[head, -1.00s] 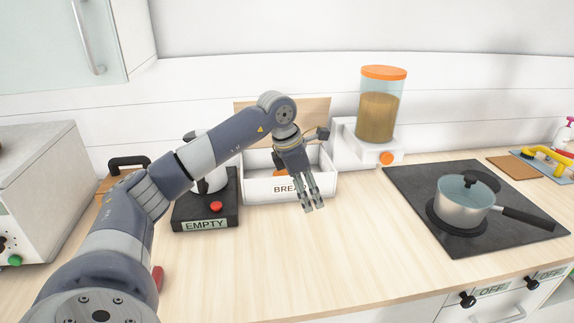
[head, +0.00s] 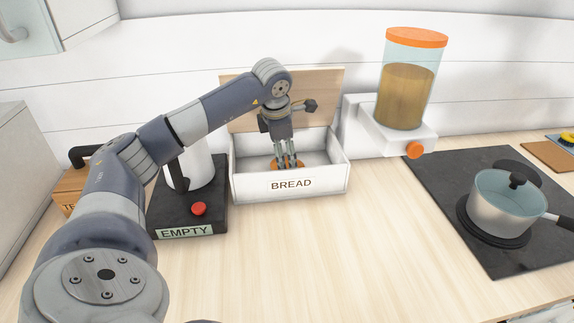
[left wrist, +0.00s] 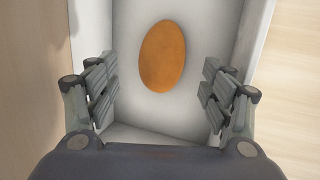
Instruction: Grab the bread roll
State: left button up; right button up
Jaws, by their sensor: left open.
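The bread roll is an orange-brown oval lying on the floor of a white box marked BREAD (head: 322,184). In the left wrist view the roll (left wrist: 162,56) lies ahead, between the lines of the two fingers. In the head view the roll (head: 275,164) is mostly hidden behind the fingers. My left gripper (head: 288,162) points down inside the box, above or at the roll. In the left wrist view the gripper (left wrist: 160,92) is open, with its fingers apart and nothing between the pads. My right gripper is not in view.
The box's wooden lid (head: 320,95) stands open behind it. A black-based appliance marked EMPTY (head: 185,232) stands close on the left. A dispenser with an orange lid (head: 405,85) stands right of the box, and a pot (head: 505,205) sits on the stove. The front counter is clear.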

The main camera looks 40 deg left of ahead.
aim_at(287, 161)
pick_arm(q)
jog(key=p+x, duration=0.1)
jog(key=x, duration=0.3)
jog(key=shift+w+d+f, duration=0.1)
jog(key=shift+f, duration=0.2)
jog(key=shift+w+f, duration=0.1)
jog(key=shift+f, duration=0.25)
jog(key=shift+c, duration=0.3)
jog(key=c, duration=0.9)
jog(key=shift+c, duration=1)
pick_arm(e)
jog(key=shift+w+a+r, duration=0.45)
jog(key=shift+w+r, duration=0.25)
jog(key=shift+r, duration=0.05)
